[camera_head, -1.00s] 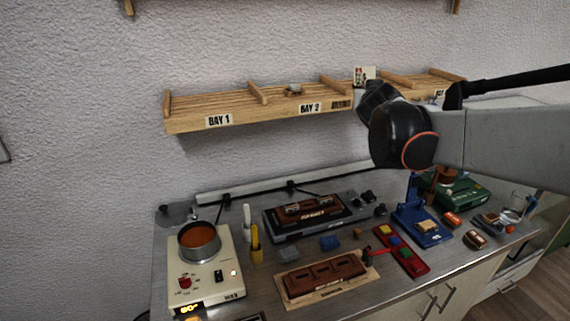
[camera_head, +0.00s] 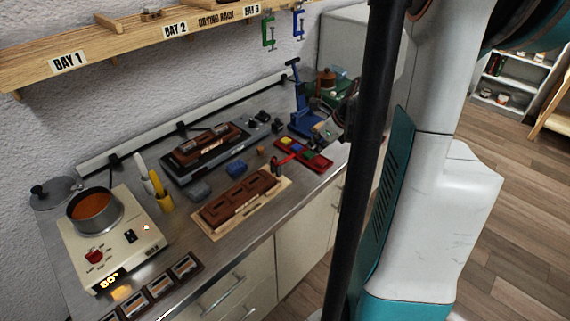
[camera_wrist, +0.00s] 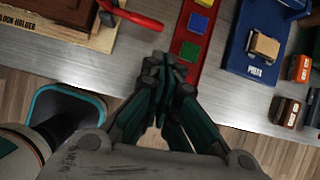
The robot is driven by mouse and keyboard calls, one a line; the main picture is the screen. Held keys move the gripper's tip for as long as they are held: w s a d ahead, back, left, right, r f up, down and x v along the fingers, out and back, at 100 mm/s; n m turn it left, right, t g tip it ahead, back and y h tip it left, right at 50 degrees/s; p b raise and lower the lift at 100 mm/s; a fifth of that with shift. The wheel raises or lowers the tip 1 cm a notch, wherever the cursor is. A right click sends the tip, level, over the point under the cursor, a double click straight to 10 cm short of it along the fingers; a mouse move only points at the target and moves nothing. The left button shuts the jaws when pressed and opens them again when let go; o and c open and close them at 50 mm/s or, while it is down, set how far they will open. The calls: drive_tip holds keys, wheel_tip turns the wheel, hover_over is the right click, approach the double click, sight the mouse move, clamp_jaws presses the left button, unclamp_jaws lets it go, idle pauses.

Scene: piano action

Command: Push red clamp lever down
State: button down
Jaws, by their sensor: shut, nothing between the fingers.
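The red clamp lever (camera_wrist: 138,18) lies at the top of the wrist view, at the edge of the wooden block holder (camera_wrist: 98,38). In the head view the lever (camera_head: 283,160) shows small at the right end of the holder, beside the brown block (camera_head: 240,197). My gripper (camera_wrist: 165,68) is shut and empty. In the wrist picture its fingertips appear just below the lever's free end, over the near end of the red tray, with a visible gap to the lever. I cannot tell its height above the bench. In the head view my arm hides much of the right side.
The red tray (camera_wrist: 184,66) with coloured blocks lies right of the lever. A blue press base (camera_wrist: 238,62) stands farther right, near small labelled blocks (camera_wrist: 288,110). The bench's front edge runs under my gripper. A hot pot (camera_head: 95,212) stands far left.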

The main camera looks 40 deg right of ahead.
drive_tip(key=shift+s+a+f+m+y, duration=0.45)
drive_tip(key=shift+a+m, duration=0.1)
drive_tip(key=shift+m, duration=0.25)
drive_tip(key=b+x, duration=0.4)
drive_tip(key=x, duration=0.6)
drive_tip(key=shift+w+r, duration=0.1)
drive_tip(key=shift+w, duration=0.05)
drive_tip(key=shift+d+r+h, duration=0.15)
drive_tip(key=shift+h, duration=0.1)
drive_tip(key=shift+r, duration=0.15)
